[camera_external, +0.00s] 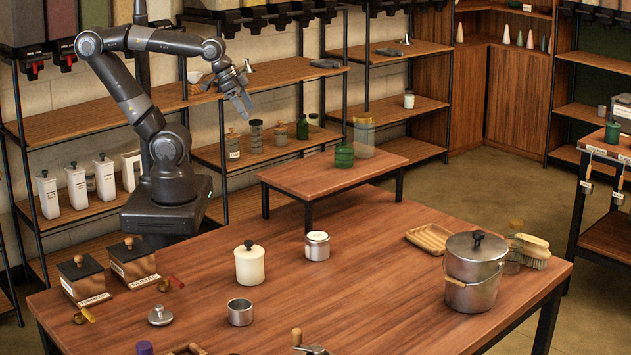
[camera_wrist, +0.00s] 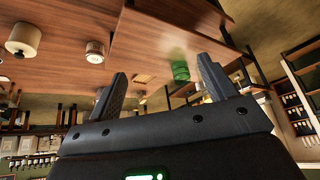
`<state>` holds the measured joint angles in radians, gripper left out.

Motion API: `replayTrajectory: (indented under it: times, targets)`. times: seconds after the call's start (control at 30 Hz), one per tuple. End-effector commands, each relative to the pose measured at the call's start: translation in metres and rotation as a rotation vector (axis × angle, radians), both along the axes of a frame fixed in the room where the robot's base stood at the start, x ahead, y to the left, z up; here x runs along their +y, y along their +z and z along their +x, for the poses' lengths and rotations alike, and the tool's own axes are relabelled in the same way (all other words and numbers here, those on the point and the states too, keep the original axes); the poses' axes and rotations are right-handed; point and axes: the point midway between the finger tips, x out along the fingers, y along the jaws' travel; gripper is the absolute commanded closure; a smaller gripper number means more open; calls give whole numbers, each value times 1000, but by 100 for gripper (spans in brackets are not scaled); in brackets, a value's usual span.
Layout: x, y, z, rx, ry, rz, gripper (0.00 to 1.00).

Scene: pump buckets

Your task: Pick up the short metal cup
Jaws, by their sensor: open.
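The short metal cup (camera_external: 240,313) stands open and upright on the large wooden table (camera_external: 370,285), near its front left, in the external view. I cannot make it out in the wrist view. My gripper (camera_external: 243,95) is open and empty, raised high behind the table and well away from the cup. Its two spread fingers (camera_wrist: 163,85) show in the wrist view with nothing between them. A metal tin with a pale lid (camera_external: 317,246), also in the wrist view (camera_wrist: 95,52), stands farther back on the table.
A cream canister (camera_external: 250,265) stands just behind the cup, and a small metal lid (camera_external: 160,315) lies to its left. A metal bucket (camera_external: 474,275) stands at the right. The table's middle is clear.

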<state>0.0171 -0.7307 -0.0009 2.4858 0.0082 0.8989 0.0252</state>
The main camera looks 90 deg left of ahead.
Motion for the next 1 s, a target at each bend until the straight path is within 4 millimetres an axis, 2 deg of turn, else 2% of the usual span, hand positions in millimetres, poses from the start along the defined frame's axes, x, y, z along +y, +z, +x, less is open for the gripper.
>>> replayTrajectory:
  times: [0.17,0.27,0.47,0.6,0.73,0.87,1.0]
  targets:
    - [-26,8,34,31,-243,111,23]
    - [-50,12,60,47,-441,201,23]
    - [-114,11,107,64,-838,379,23]
    - [-169,3,133,67,-1118,502,23]
    - [-227,-10,149,62,-1380,617,23]
    - [-291,-28,156,47,-1642,733,23]
    - [-362,-54,152,25,-1924,859,23]
